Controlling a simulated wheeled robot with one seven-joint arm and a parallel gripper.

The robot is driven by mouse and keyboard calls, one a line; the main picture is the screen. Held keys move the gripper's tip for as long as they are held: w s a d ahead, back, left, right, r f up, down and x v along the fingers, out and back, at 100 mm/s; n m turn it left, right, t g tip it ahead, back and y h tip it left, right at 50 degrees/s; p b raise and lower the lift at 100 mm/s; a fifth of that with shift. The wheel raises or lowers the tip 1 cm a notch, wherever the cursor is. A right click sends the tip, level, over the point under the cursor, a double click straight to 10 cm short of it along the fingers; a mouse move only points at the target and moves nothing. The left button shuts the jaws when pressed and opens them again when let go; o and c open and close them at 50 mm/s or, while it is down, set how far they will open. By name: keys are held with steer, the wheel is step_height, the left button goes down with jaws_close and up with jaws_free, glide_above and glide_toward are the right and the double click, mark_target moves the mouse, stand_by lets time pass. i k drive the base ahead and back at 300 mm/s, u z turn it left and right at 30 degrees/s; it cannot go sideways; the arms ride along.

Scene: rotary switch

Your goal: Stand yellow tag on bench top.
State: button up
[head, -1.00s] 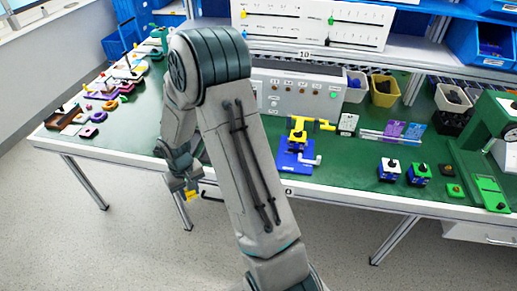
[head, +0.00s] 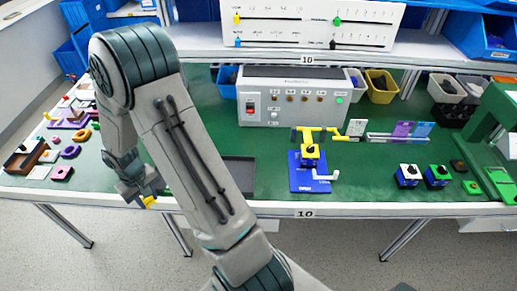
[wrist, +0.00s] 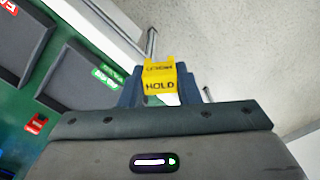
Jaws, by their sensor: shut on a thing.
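The yellow tag (wrist: 159,82) is a small folded piece with "HOLD" printed on it. My gripper (head: 147,199) is shut on it, and the tag sits between the fingers in the wrist view. In the head view the yellow tag (head: 148,201) shows at the gripper's tip, near the front edge of the bench. The green bench top (head: 270,177) lies behind and around the gripper. I cannot tell the exact gap between the tag and the bench.
A blue fixture with a yellow clamp (head: 309,160) stands mid-bench. A grey control box (head: 292,98) is behind it. Small switch blocks (head: 408,176) stand at right; coloured parts (head: 70,152) lie at left. A dark tray (head: 239,174) is partly hidden by my arm. Bare green bench shows around the fixture.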

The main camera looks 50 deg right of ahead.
mark_target(222, 143)
steer(key=i, duration=0.9)
steer(key=z, duration=1.75)
